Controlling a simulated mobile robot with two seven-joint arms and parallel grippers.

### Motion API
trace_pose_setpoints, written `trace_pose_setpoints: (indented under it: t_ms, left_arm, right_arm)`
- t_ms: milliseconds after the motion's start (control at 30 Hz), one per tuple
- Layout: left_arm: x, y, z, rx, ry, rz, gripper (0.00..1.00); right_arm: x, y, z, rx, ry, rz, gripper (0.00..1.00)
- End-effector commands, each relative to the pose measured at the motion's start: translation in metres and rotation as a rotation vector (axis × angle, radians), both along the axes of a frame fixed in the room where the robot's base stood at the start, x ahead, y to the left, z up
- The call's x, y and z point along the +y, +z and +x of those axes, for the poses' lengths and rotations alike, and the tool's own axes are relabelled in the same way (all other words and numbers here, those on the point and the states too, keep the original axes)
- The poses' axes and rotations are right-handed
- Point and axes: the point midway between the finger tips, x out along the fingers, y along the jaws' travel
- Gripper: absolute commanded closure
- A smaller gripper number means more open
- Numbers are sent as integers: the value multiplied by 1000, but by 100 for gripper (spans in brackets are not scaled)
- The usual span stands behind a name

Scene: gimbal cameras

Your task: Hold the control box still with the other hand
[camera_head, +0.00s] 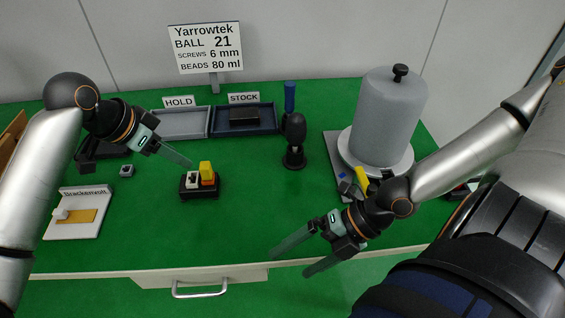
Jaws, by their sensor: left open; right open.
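The control box (199,192) is a small black box on the green table, with a white rocker part and a yellow block on top. It stands left of the middle of the table. My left gripper (177,157) is open and empty, above and to the left of the control box, with its fingers pointing toward it. Whether it touches the box I cannot tell, but a gap seems to show. My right gripper (290,256) is open and empty over the table's front edge, right of and nearer than the box.
A grey cylinder (387,120) with a black knob stands on a base at the right. A black stand (293,140) is behind the middle. The HOLD tray (182,134) and STOCK tray (269,128) lie at the back. A Brackenvolt board (88,226) lies left. The table's centre is clear.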

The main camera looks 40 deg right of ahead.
Motion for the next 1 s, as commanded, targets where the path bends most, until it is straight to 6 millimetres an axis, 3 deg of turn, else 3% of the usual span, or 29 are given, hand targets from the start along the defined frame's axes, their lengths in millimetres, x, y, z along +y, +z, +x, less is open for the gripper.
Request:
trace_pose_setpoints:
  t_ms: [33, 200, 600, 1000]
  left_arm:
    - [0, 0, 0, 0, 0, 0, 50]
    - [0, 0, 0, 0, 0, 0, 50]
    - [0, 0, 0, 0, 0, 0, 50]
    - [0, 0, 0, 0, 0, 0, 50]
  right_arm:
    - [1, 13, 21, -46, -49, 36, 0]
    - [-7, 48, 81, -259, -131, 108, 0]
    - [-29, 64, 149, -774, 82, -38, 0]
    - [-32, 62, 195, -1204, 411, -258, 0]
